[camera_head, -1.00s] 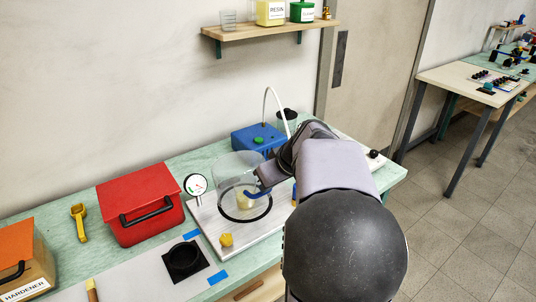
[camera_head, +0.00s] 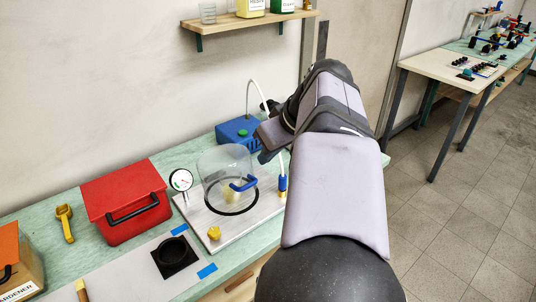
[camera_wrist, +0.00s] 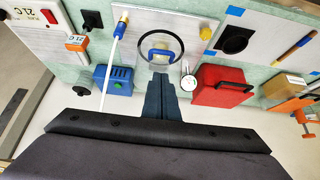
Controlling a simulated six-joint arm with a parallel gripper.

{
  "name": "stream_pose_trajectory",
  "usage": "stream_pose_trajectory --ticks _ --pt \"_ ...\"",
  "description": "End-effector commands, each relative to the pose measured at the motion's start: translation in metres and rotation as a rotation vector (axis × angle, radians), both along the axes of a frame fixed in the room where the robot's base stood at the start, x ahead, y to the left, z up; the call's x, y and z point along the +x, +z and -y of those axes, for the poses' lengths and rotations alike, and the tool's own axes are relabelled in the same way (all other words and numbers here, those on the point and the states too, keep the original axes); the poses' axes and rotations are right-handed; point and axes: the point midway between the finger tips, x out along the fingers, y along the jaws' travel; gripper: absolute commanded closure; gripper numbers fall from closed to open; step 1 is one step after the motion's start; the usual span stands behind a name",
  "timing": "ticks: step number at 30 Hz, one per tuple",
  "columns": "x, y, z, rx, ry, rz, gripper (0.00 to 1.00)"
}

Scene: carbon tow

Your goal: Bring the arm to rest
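My arm reaches over the bench in the head view, with my gripper (camera_head: 264,154) raised behind the clear dome (camera_head: 224,162), apart from it. In the wrist view my gripper's dark fingers (camera_wrist: 160,78) lie close together with nothing seen between them. The dome has a blue handle (camera_head: 243,184) and stands on a pale board (camera_head: 207,216) by a black ring, with something yellowish inside. The blue handle also shows in the wrist view (camera_wrist: 161,53), just beyond the fingertips.
A blue pump box (camera_head: 238,133) with a white hose stands behind the dome. A wall shelf (camera_head: 250,20) hangs above. Open floor lies to the right.

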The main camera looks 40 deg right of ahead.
Motion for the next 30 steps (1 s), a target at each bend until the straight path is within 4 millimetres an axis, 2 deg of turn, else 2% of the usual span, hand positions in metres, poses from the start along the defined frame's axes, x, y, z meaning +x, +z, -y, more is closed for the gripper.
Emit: stream_pose_trajectory --ticks 11,14,17,19,23,26,28,30 --pt "-0.001 0.001 0.0 0.024 -0.038 0.0 1.0" --pt "0.001 0.003 0.004 0.064 -0.122 0.01 1.0" --pt "0.004 0.005 0.015 0.1 -0.253 0.029 1.0" --pt "0.001 -0.001 0.025 0.122 -0.359 0.03 1.0" --pt "-0.014 -0.035 0.04 0.169 -0.564 -0.009 1.0" --pt "-0.033 -0.074 0.045 0.194 -0.701 -0.066 1.0" --pt "-0.046 -0.101 0.041 0.203 -0.762 -0.11 1.0" --pt "-0.054 -0.124 0.029 0.204 -0.78 -0.161 1.0"
